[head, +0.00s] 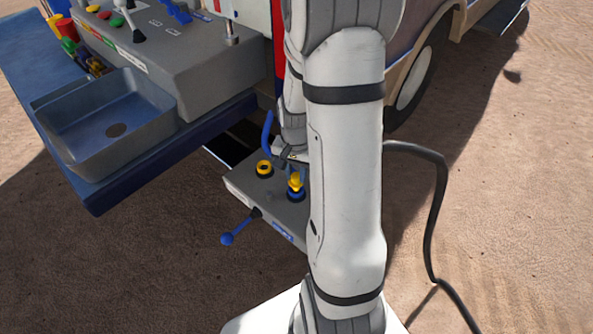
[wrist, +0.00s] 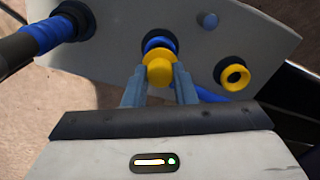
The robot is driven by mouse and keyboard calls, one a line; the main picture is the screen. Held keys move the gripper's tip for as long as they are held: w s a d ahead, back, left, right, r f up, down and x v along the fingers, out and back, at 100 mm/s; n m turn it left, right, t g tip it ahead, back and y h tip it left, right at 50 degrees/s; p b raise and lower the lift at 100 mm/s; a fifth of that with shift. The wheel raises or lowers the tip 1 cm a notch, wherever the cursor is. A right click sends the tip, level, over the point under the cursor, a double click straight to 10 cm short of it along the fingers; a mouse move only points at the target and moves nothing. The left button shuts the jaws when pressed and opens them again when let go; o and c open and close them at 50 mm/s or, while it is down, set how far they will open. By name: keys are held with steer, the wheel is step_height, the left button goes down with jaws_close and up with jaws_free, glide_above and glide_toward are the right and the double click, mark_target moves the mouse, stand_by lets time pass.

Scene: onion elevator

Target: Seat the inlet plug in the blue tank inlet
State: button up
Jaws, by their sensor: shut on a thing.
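The yellow inlet plug (wrist: 159,71) is between the two fingers of my gripper (wrist: 160,84), which is shut on it. The blue tank inlet (wrist: 158,43) is a blue ring in a dark collar on the grey panel, just beyond the plug in the wrist view. In the head view the yellow plug (head: 296,180) appears at the top of the blue inlet (head: 296,195), lined up with it. I cannot tell whether the plug touches the inlet or how deep it is. My arm hides part of the gripper and panel there.
A yellow-ringed port (wrist: 234,75) is beside the inlet; it also shows in the head view (head: 264,168). A hose with a blue coupling (wrist: 45,35) joins the panel at left. A blue-knobbed lever (head: 228,239) sticks out in front. A grey basin (head: 105,120) stands at upper left.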

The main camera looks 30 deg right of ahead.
steer(key=shift+f, duration=0.45)
steer(key=shift+f+b, duration=0.45)
steer(key=shift+b, duration=0.15)
steer(key=shift+f+b, duration=0.3)
stand_by(0.3)
steer(key=o, duration=1)
steer(key=shift+o, duration=0.2)
steer(key=shift+r+p, duration=0.65)
steer(key=shift+r, duration=3.35)
